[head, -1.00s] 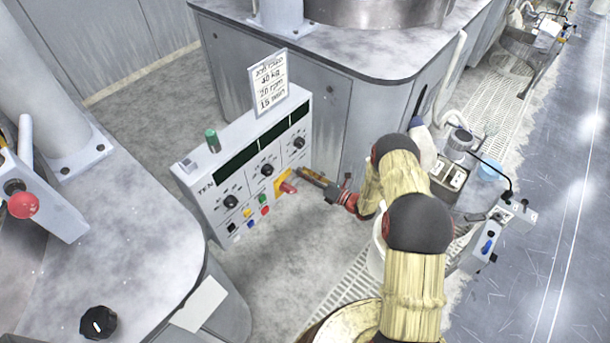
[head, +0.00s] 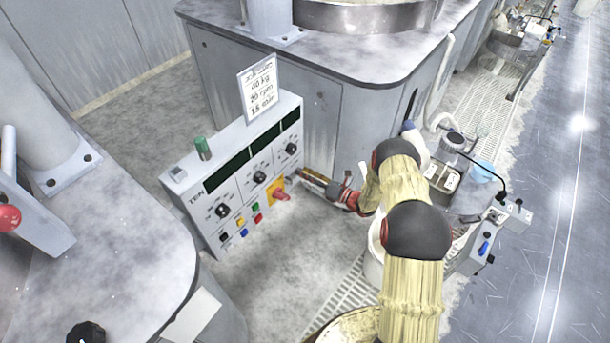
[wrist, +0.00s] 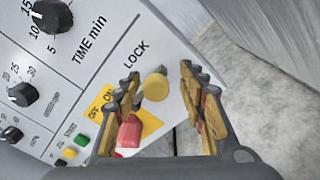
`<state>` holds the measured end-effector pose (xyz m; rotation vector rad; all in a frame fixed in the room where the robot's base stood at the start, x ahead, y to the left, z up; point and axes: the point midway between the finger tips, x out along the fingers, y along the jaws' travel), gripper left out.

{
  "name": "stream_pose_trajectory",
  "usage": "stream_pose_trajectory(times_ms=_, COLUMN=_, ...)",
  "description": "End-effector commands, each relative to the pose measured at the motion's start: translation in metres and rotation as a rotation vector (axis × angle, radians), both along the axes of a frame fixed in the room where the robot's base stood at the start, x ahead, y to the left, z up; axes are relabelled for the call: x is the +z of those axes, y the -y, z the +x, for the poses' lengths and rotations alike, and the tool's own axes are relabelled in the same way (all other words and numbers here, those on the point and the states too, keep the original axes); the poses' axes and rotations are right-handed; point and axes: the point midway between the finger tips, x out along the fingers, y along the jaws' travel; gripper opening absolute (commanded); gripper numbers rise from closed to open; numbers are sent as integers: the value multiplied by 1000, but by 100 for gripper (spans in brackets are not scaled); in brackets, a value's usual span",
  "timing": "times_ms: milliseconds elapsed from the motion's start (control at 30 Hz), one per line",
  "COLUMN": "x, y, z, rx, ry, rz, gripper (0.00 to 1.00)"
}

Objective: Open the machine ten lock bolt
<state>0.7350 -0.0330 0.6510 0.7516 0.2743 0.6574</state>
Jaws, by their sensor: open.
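The machine ten panel (head: 190,208), marked TEN, is a grey box on the left in the head view. In the wrist view a round yellow knob (wrist: 155,87), which looks like the lock bolt, sits just below the word LOCK. My gripper (wrist: 160,77) is open, with one finger on each side of the knob; I cannot tell whether either touches it. In the head view my gripper (head: 306,176) is at the panel's right end, and the lock knob cannot be made out there.
A red switch (wrist: 130,132) on a yellow OFF/ON plate is close to the left finger; it also shows in the head view (head: 281,195). Dials and small coloured buttons (head: 257,218) are left of it. A sign (head: 258,86) stands on the panel.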

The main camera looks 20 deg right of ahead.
Motion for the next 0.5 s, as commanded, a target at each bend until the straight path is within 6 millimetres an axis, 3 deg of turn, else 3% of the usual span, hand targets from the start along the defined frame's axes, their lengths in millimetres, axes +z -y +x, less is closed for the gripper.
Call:
stream_pose_trajectory(times_ms=300, x=1, y=1, z=-2, rx=1, ry=1, rz=0, gripper=42)
stream_pose_trajectory(times_ms=500, x=1, y=18, z=-21, rx=-1, ry=1, rz=1, gripper=42)
